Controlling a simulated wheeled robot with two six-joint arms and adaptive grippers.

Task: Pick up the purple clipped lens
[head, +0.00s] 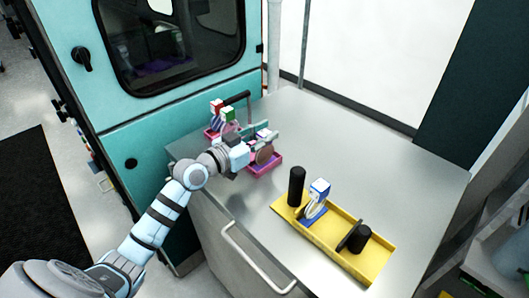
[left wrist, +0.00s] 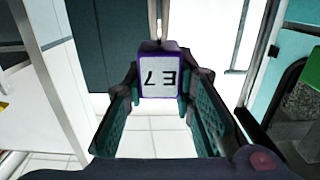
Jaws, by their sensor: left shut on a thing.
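The purple clipped lens (left wrist: 158,72) fills the middle of the left wrist view. Its purple-edged white label, reading E7 upside down, faces the camera. My left gripper (left wrist: 158,90) is shut on it, with a teal finger on each side. In the head view my left gripper (head: 258,139) is at the back left of the metal table, over a pink tray (head: 268,171). The white top of the purple lens (head: 264,133) shows between the fingers there, and the rest is mostly hidden. I cannot tell whether it clears the tray. My right gripper is not in view.
A second pink tray (head: 211,133) with red-capped (head: 216,106) and green-capped (head: 228,114) pieces stands behind my left gripper. A yellow tray (head: 375,266) at front right holds a blue-capped piece (head: 318,192) and black round parts (head: 297,182). The table's right side (head: 400,180) is clear.

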